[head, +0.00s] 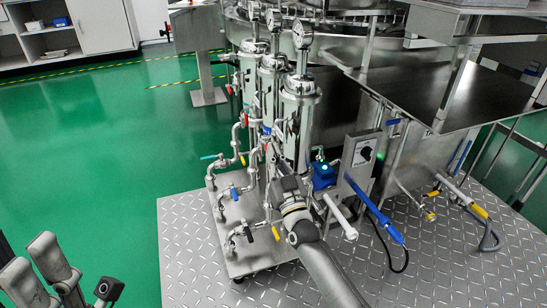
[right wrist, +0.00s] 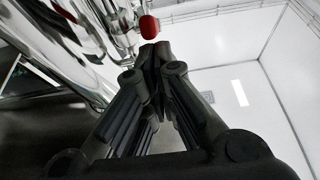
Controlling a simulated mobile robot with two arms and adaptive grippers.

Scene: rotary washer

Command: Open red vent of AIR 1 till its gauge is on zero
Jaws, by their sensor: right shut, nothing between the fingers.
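Three steel filter housings stand in a row on a steel skid, each with a round gauge on top: the front gauge (head: 302,34), the middle gauge (head: 274,20) and the rear gauge (head: 253,10). I cannot read the needles or any AIR 1 label. In the right wrist view a red vent knob (right wrist: 149,26) sits just beyond the fingertips of my right gripper (right wrist: 156,50), which is shut and empty. I cannot tell if they touch. In the head view my right gripper (head: 270,148) is beside the front housing (head: 300,110). My left gripper (head: 45,265) is at lower left, fingers apart, empty.
Pipes with blue, yellow and red valve handles crowd the skid (head: 240,262). A control box (head: 362,150) and a blue-handled hose (head: 375,208) are right of my right arm. A steel table (head: 440,85) stands at right. Green floor (head: 110,140) is clear at left.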

